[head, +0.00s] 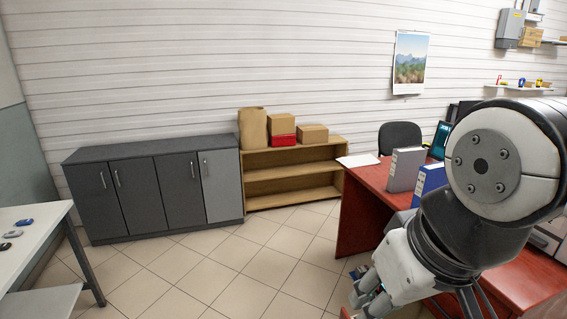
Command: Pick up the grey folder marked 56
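A grey folder (405,171) stands upright on the red desk (359,205), near its left end. Its spine faces roughly toward me, but any number on it is too small to read. A blue folder (427,181) stands just to its right and partly behind my arm. My arm fills the right side of the view. My gripper (366,291) is low in the picture, below and left of the folders and apart from them.
White paper (358,160) lies on the desk's far left corner. A black chair (400,137) and a screen (441,139) are behind the folders. Grey cabinets (150,187) and a wooden shelf (290,173) with boxes line the wall. The tiled floor left of the desk is clear.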

